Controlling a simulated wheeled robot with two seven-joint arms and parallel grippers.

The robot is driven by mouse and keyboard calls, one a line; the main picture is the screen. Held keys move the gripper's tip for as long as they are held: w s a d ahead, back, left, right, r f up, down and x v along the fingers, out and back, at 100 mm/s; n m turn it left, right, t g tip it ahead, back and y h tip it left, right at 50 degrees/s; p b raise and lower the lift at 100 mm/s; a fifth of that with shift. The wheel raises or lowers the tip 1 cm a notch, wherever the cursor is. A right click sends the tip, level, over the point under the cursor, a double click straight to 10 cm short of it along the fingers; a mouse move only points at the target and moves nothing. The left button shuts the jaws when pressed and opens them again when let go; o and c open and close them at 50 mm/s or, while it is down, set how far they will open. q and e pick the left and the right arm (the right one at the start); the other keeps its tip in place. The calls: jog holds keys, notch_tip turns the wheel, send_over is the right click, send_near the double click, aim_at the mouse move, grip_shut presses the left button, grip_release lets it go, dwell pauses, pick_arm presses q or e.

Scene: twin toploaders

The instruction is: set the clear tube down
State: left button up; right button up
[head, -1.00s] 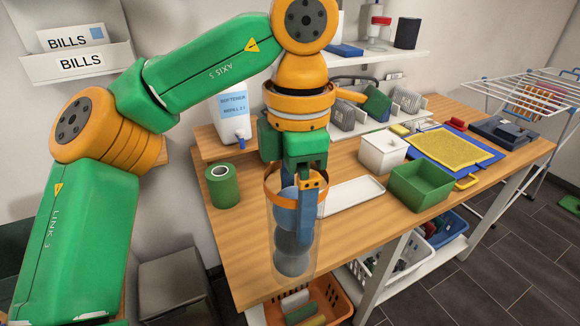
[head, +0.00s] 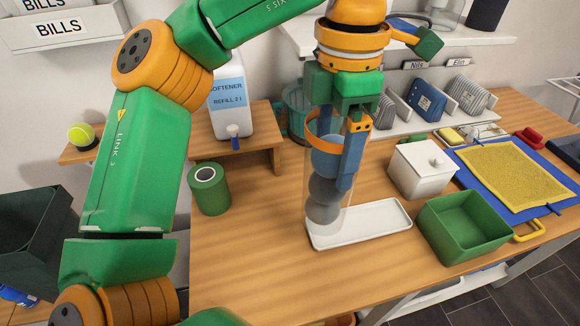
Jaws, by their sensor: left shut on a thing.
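The clear tube (head: 312,205) is upright, with an orange rim at its top and several grey-blue balls inside. My left gripper (head: 350,165) points down and is shut on the tube near its rim. The tube's lower end is at the left end of the white tray (head: 385,219) in the head view. I cannot tell whether its base touches the tray or hangs just above it. My right gripper is not in view.
A green roll (head: 209,195) stands to the left on the wooden table (head: 250,262). A white lidded box (head: 420,170) and a green open box (head: 463,228) stand to the right of the tray. The table's front left is clear.

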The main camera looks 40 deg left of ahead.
pick_arm(q)
jog(key=w+a+f, duration=0.3)
jog(key=a+f, duration=0.8)
jog(key=f, duration=0.1)
jog(key=shift+w, duration=0.2)
jog(key=shift+b, duration=0.35)
jog(key=shift+f, duration=0.15)
jog(key=o, duration=1.5)
